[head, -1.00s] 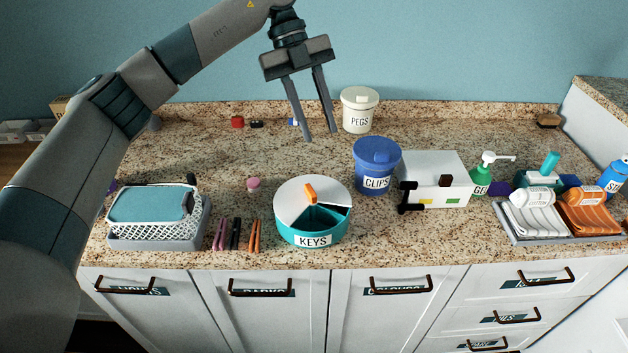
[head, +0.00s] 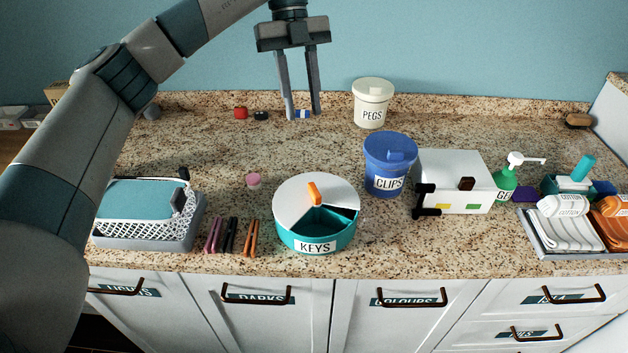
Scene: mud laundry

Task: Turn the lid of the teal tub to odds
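The teal tub (head: 345,235) stands on the counter near its front edge, with a KEYS label facing me. Its round white lid (head: 290,203) has an orange knob (head: 314,193) and a wedge-shaped opening at the front right, through which the teal inside shows. No odds label is in sight on the tub. My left gripper (head: 304,117) hangs fingers down above the back of the counter, behind and above the tub. My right gripper is not in view.
A blue CLIPS tub (head: 388,172) and a white box with a black handle (head: 458,178) stand right of the teal tub. A white PEGS tub (head: 372,105) is behind. Pens (head: 231,236) and a basket (head: 150,228) lie left. The counter behind the teal tub is mostly clear.

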